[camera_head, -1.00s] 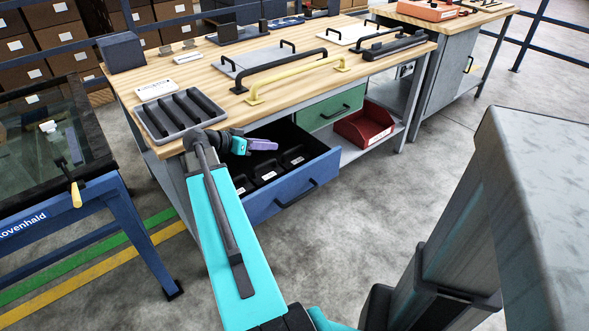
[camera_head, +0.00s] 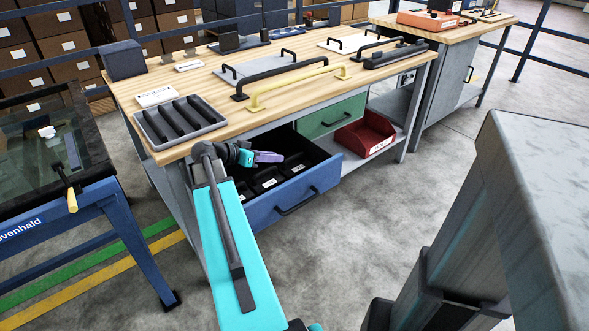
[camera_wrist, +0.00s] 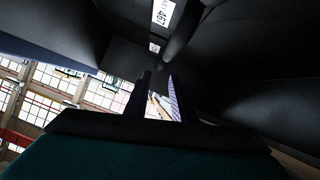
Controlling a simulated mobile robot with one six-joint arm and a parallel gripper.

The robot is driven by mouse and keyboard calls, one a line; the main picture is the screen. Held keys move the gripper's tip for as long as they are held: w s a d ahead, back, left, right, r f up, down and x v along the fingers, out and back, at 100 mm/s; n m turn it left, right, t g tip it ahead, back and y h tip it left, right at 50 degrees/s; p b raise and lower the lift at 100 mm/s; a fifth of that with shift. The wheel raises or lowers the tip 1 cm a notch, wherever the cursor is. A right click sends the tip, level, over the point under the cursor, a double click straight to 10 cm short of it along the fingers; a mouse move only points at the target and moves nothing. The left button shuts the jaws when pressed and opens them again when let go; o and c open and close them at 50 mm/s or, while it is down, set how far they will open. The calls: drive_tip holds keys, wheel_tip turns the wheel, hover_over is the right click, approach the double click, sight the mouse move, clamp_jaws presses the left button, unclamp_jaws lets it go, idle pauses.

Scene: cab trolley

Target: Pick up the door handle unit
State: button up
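My gripper (camera_head: 268,157), with purple fingers, is over or inside the open blue drawer (camera_head: 300,186) of the workbench. In the wrist view its two fingers (camera_wrist: 160,98) stand apart, with a bright gap and nothing held between them. The drawer has black compartments or boxes with white labels (camera_head: 269,183). In the wrist view a white label (camera_wrist: 163,12) and a dark rounded bar (camera_wrist: 182,38) show close by among black walls. I cannot tell which of these dark shapes is the door handle unit. Black bar handles (camera_head: 285,76) also lie on the bench top.
A grey tray (camera_head: 218,122) of black bars stands on the bench (camera_head: 215,83) near my arm. A yellow bar handle (camera_head: 300,86) lies on top. A red bin (camera_head: 366,134) is on the lower shelf. A glass-topped blue stand (camera_head: 88,210) is at left. Open floor lies at right front.

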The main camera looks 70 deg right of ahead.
sight(293, 158)
drive_tip(key=shift+x, duration=2.45)
drive_tip(key=shift+x, duration=2.6)
drive_tip(key=shift+r, duration=0.1)
clamp_jaws()
